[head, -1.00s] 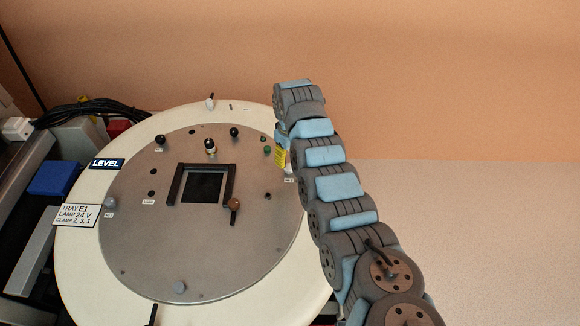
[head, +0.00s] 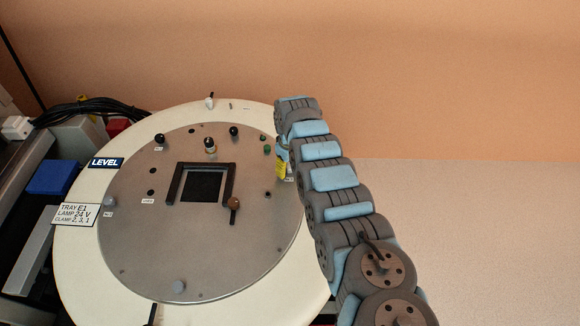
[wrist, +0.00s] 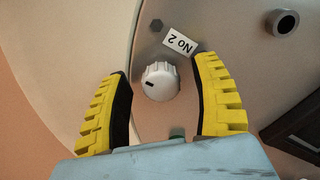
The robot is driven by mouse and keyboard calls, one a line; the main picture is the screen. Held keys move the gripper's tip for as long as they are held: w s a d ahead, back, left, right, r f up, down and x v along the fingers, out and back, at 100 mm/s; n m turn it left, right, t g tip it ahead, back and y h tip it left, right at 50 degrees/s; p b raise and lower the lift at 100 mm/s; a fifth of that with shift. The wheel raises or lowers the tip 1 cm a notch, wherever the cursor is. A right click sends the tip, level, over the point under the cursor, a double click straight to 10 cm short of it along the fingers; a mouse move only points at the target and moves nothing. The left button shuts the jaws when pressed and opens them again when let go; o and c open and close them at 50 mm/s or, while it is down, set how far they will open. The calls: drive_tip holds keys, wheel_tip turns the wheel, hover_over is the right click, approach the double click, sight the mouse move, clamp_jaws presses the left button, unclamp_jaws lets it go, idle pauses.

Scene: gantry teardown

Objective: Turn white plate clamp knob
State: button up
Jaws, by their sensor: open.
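The white plate clamp knob (wrist: 160,82) has a ribbed rim and a dark mark on its left side. It shows in the wrist view beside a label reading "No 2" (wrist: 180,44). My gripper (wrist: 163,85) is open, with one yellow finger on each side of the knob and a gap on both sides. In the head view my gripper (head: 281,165) is at the right edge of the round grey plate (head: 230,270), and my arm and gripper hide the knob there.
A dark round hole (wrist: 285,22) lies right of the label. A cream ring (head: 75,240) surrounds the plate. Free space lies to the right of my arm.

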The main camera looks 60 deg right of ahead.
clamp_jaws()
